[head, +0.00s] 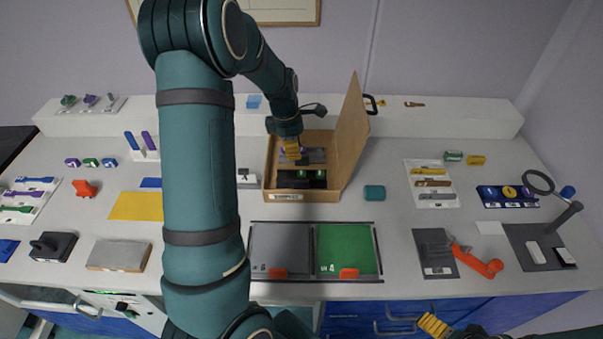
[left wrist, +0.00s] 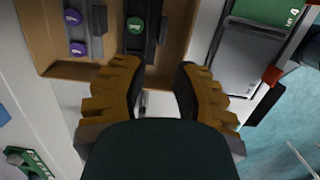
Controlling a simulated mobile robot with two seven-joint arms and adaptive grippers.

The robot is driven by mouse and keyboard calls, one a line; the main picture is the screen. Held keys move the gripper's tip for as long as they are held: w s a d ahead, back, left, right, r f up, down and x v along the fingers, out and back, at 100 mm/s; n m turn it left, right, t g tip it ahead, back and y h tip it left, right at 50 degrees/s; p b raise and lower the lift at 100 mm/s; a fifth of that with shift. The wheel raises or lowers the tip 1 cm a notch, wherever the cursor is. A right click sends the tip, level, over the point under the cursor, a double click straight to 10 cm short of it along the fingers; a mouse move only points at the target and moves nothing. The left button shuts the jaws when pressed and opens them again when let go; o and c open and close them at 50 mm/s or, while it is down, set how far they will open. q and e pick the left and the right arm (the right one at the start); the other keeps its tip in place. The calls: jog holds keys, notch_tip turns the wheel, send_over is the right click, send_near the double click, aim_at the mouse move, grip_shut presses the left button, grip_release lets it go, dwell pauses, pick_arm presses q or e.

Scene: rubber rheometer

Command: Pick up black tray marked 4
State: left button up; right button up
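An open cardboard box (head: 329,196) on the bench holds dark trays. A black tray (head: 300,180) with green marks lies in its near part. Another dark tray (head: 317,155) lies farther back, partly behind my left gripper (head: 291,149). I cannot read a 4 on the trays in the box. One yellow finger of my right gripper (head: 433,325) shows at the bottom edge.
The box's raised lid (head: 354,135) stands on its right side. In front lie a grey panel (head: 280,245) and a green panel (head: 343,246) in a black frame; a "4" label (left wrist: 293,14) shows on the green one. A teal cylinder (head: 374,192) stands right of the box.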

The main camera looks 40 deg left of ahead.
aim_at(301, 181)
pick_arm(q)
jog(key=f, duration=0.4)
jog(key=d+f, duration=0.1)
jog(key=f, duration=0.3)
jog(key=w+f+b, duration=0.1)
jog(key=f, duration=0.4)
jog(key=shift+d+f, duration=0.1)
jog(key=shift+d, duration=0.3)
jog(key=shift+s, duration=0.1)
grip_shut()
